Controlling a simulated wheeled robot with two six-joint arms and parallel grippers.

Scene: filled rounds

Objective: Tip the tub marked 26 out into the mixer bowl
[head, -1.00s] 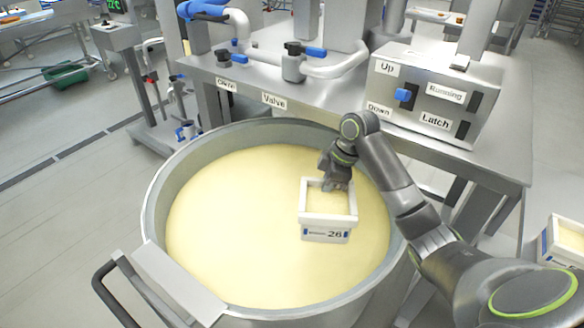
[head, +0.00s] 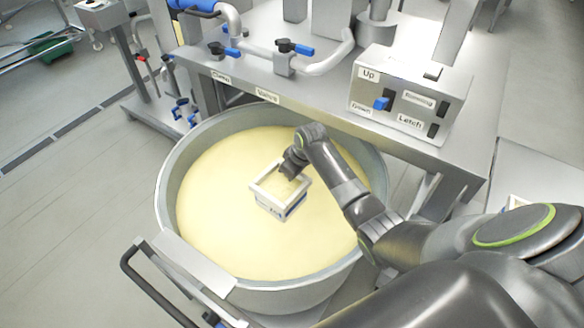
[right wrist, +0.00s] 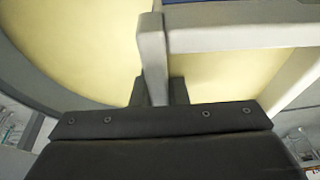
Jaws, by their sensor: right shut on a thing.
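The white tub (head: 281,191) with a blue-marked label is over the mixer bowl in the head view; its number was legible as 26 a second ago but is too small to read now. It is close to upright, with pale yellow contents showing inside. My right gripper (head: 291,172) is shut on the tub's far rim. In the right wrist view the tub's white rim (right wrist: 240,38) sits at the gripper fingers (right wrist: 158,92). The steel mixer bowl (head: 167,190) holds a wide pale yellow mass. My left gripper is not in view.
A steel bench behind the bowl carries a control box (head: 410,92) with labels and a blue switch, and pipes with blue-handled valves (head: 290,50). A bowl handle (head: 150,285) sticks out at the front left. Open floor lies to the left.

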